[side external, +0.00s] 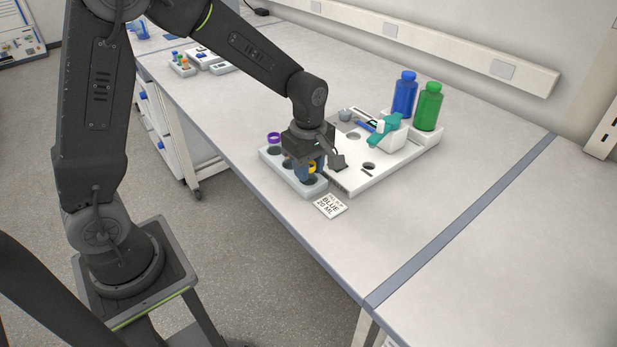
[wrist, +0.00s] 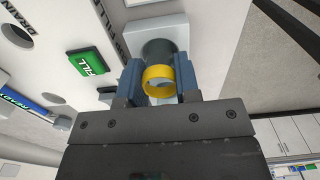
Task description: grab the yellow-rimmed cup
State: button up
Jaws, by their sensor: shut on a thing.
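The yellow-rimmed cup (wrist: 159,78) is between the two blue-grey fingers of my gripper (wrist: 160,84) in the wrist view. The gripper is shut on it, with a finger against each side. The cup has a dark body and a bright yellow band at its rim. In the side view, the yellow rim (side external: 312,168) shows just below my gripper (side external: 308,170), over the near end of the pale cup rack (side external: 314,190). The fingers and arm hide much of the cup there, and I cannot tell whether its base is clear of the rack.
A purple-rimmed cup (side external: 273,138) stands at the rack's far end. A white station (side external: 385,162) with holes is right of the rack, with blue (side external: 404,95) and green (side external: 429,107) bottles behind. A "BLUE 20 ML" card (side external: 330,206) lies in front. The right bench is clear.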

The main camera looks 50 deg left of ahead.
jog(key=shift+c, duration=1.2)
jog(key=shift+r, duration=0.1)
